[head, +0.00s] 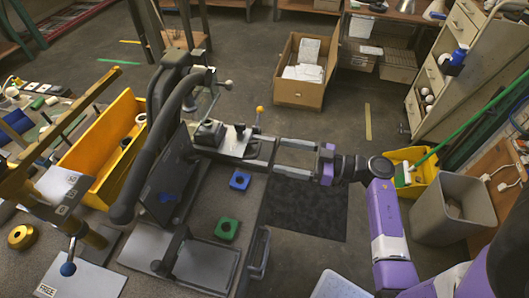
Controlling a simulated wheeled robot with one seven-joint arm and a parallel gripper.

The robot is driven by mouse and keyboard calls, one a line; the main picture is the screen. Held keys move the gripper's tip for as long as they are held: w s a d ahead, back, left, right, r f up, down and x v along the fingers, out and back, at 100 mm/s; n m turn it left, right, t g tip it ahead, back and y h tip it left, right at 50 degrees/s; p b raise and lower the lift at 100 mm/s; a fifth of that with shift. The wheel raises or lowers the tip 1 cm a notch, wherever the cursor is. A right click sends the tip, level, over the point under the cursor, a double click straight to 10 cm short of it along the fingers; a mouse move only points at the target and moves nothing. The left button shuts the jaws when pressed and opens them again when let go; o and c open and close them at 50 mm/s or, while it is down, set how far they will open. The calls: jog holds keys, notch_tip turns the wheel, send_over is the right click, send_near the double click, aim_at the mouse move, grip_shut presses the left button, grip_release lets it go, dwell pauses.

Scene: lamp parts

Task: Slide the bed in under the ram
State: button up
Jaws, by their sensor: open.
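A light grey sliding bed (236,141) sits on dark rails at the middle of the bench, near its right edge. A small dark piece stands on it, and an orange-knobbed lever (259,110) rises at its right end. A dark press frame (172,70) with a ball-ended handle (228,85) stands at the bed's left end. The ram's lower end is hard to make out near a dark block (209,132). My gripper (277,155) is open, reaching in from the right, with its fingertips close to the bed's right end. I cannot tell whether they touch.
Blue (240,180) and green (227,228) blocks lie on the bench mat in front of the rails. A thick curved dark arm (150,150) and a yellow bin (105,150) stand to the left. A cardboard box (305,75) is on the floor behind.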

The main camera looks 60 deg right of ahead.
aim_at(266, 157)
jog(key=x, duration=0.6)
